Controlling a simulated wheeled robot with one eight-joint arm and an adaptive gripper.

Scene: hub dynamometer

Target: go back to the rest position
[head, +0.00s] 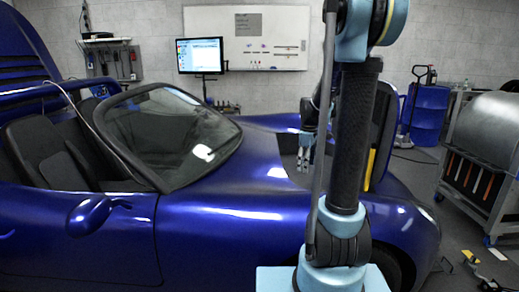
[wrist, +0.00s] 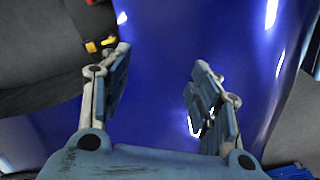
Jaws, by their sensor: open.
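My gripper (wrist: 158,80) is open in the wrist view, its two fingers spread apart with nothing between them. Below it is the glossy blue body of a car (wrist: 160,30). In the head view the gripper (head: 304,150) shows small and partly hidden beside my upright arm, over the front of the blue car (head: 225,235). I cannot tell how far the fingers are from the bodywork.
The car fills the left and middle. A metal cabinet with tools (head: 480,165) stands at right, a blue drum (head: 428,112) behind it. A monitor (head: 200,55) and whiteboard (head: 262,45) are at the back. Yellow-handled items (head: 470,257) lie on the floor at right.

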